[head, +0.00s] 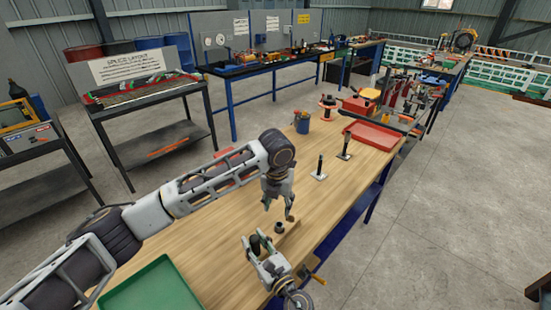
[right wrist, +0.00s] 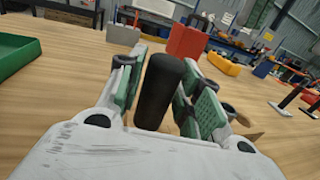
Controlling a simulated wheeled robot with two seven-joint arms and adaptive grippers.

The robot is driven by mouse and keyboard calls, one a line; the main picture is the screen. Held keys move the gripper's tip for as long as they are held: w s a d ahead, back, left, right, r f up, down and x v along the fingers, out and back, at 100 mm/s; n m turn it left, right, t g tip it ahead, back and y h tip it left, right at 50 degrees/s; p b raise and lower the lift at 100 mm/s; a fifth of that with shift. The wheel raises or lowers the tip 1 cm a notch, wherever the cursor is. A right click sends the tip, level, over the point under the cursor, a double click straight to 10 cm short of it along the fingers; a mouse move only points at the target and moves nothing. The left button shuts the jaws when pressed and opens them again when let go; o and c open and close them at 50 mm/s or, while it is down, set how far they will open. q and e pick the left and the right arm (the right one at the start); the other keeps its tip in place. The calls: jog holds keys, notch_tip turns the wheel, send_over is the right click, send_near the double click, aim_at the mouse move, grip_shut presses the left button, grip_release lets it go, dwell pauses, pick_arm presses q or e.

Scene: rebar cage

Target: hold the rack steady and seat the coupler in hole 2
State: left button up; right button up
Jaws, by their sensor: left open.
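A black cylinder (right wrist: 160,92), which looks like the coupler, stands between the green finger pads of my right gripper (right wrist: 160,85) in the right wrist view. The pads appear closed against its sides. In the head view my right gripper (head: 258,243) is low over the near bench, and the cylinder is hard to make out. My left gripper (head: 279,208) is open and empty, pointing down just above a small dark ring-like part (head: 278,228). That part is at a brown wooden piece (head: 291,239), probably the rack, largely hidden by the grippers. Hole 2 cannot be made out.
A green tray (head: 155,288) lies at the bench's near left. Two black posts on white bases (head: 319,174) (head: 344,151), a blue cup (head: 302,126) and a red tray (head: 374,137) stand farther back. A yellow handle (head: 319,281) sticks out at the right edge.

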jog(key=shift+o, duration=1.2)
jog(key=shift+s+d, duration=0.1)
jog(key=shift+s, duration=0.1)
jog(key=v, duration=1.1)
jog(key=shift+s, duration=0.25)
jog(key=shift+s+d+f, duration=0.1)
